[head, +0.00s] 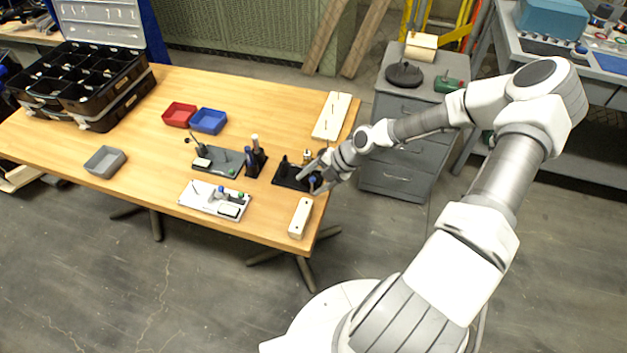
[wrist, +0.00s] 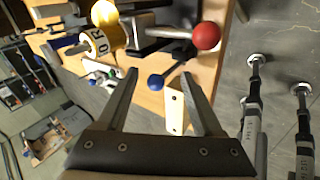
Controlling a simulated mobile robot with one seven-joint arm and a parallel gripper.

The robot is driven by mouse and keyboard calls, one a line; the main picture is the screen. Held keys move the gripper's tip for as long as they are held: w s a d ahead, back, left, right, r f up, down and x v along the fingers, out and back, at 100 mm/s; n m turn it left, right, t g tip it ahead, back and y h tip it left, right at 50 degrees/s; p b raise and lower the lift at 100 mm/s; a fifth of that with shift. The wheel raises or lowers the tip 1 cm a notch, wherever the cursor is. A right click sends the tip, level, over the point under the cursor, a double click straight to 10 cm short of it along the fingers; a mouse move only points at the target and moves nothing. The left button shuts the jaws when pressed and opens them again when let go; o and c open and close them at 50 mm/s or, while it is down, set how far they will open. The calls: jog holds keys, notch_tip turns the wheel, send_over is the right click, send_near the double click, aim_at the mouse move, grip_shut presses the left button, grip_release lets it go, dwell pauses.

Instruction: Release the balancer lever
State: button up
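My gripper (head: 318,178) is over a black fixture (head: 287,172) near the table's right end. In the wrist view my gripper (wrist: 160,78) is open, with two grey fingers apart and nothing clasped. A lever with a blue ball knob (wrist: 155,82) shows between the fingertips, seemingly beyond them. A lever with a red ball knob (wrist: 206,36) is just above the right fingertip. A yellow cylinder with black lettering (wrist: 97,44) is at upper left. I cannot tell which of these levers is the balancer lever. In the head view my gripper partly hides the fixture.
A grey fixture (head: 228,164) and a white fixture (head: 213,200) stand to the left on the table. A white block (head: 300,217) lies near the front edge, another with rods (head: 331,116) behind. Red (head: 179,114), blue (head: 208,121) and grey (head: 104,160) trays are farther left.

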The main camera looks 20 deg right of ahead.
jog(key=shift+d, duration=0.15)
jog(key=shift+s+d+r, duration=0.1)
jog(key=shift+d+r, duration=0.15)
jog(key=shift+r, duration=0.1)
jog(key=p+v, duration=0.1)
jog(key=v, duration=1.5)
jog(key=shift+r+p, duration=0.2)
jog(key=shift+p, duration=0.1)
jog(key=shift+s+d, duration=0.1)
jog(key=shift+s, duration=0.05)
